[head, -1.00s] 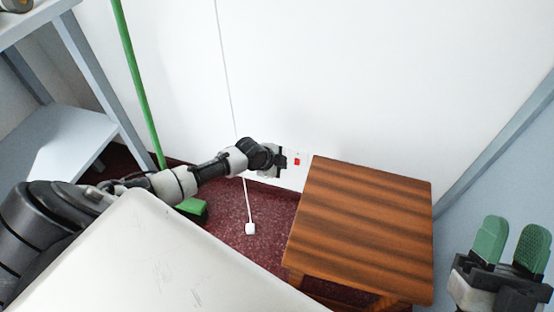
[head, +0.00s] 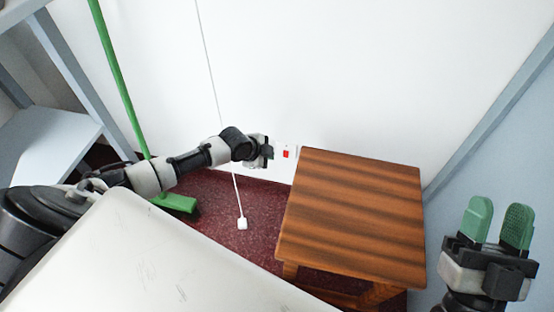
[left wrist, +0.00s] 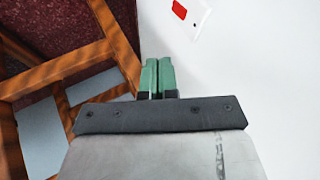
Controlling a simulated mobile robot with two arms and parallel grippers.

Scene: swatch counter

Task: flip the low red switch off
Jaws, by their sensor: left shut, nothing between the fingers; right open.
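The red switch (head: 285,154) sits low on the white wall, on a white plate, just left of the wooden table's back corner. It also shows in the left wrist view (left wrist: 179,10) at the top, on its plate (left wrist: 196,14). My left gripper (head: 270,150) is just left of the switch in the head view. In the left wrist view its green fingertips (left wrist: 157,64) are together and empty, below and left of the switch, apart from it in the picture. Which way the switch is tipped is too small to tell. My right gripper (head: 496,222) is open and empty at the right.
A striped wooden table (head: 352,215) stands right of the switch. A white cord with a white end piece (head: 242,223) hangs by the wall. A green broom (head: 122,80) leans at the left beside a grey shelf (head: 45,140). Dark red carpet (head: 225,195) lies between.

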